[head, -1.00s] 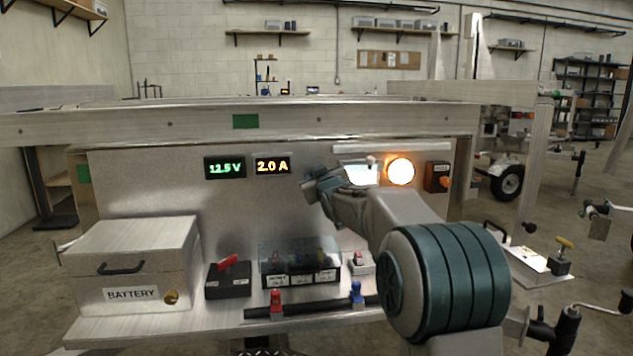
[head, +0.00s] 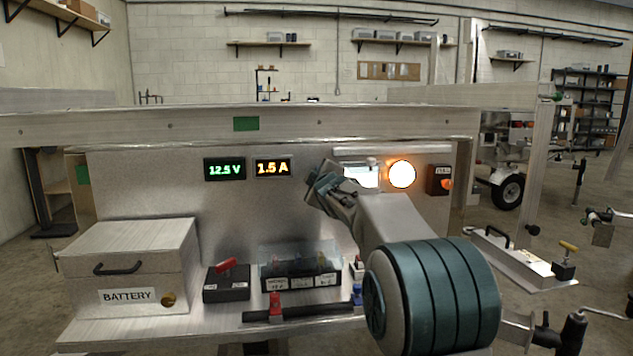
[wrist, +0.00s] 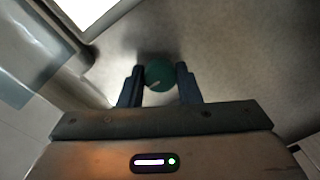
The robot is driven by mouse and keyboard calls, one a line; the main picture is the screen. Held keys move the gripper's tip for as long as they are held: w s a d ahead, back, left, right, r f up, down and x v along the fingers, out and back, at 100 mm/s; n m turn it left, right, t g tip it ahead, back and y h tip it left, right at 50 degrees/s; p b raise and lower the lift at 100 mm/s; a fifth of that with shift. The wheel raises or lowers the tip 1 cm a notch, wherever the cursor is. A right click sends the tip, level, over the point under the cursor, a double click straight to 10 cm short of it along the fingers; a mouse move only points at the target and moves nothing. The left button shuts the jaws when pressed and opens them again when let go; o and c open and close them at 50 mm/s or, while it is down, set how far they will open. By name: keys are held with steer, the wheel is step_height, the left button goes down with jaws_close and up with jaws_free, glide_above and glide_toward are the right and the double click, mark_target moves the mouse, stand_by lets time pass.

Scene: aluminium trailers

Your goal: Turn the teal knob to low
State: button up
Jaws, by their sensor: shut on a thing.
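The teal knob (wrist: 159,74) is round with a pale pointer line and sits on the grey metal panel. In the wrist view my gripper (wrist: 160,86) has one finger on each side of it and is shut on it. The pointer line slants toward the lower left in that view. In the head view my gripper (head: 325,180) is against the panel, and my arm hides the knob. No setting labels around the knob are readable.
A voltage display (head: 224,169) reads 12.5 V and a current display (head: 272,167) reads 1.5 A. A lit orange-white lamp (head: 402,174) is right of my gripper. Below are a battery box (head: 130,270), a red-handled switch (head: 226,282) and a fuse box (head: 300,273).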

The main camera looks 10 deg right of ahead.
stand_by(0.3)
steer(key=o, duration=1)
steer(key=shift+f, duration=0.1)
steer(key=shift+c, duration=0.2)
steer(key=shift+s, duration=0.15)
steer(key=s+r+b, duration=0.1)
steer(key=s, duration=1.2)
steer(key=shift+s+d, duration=0.25)
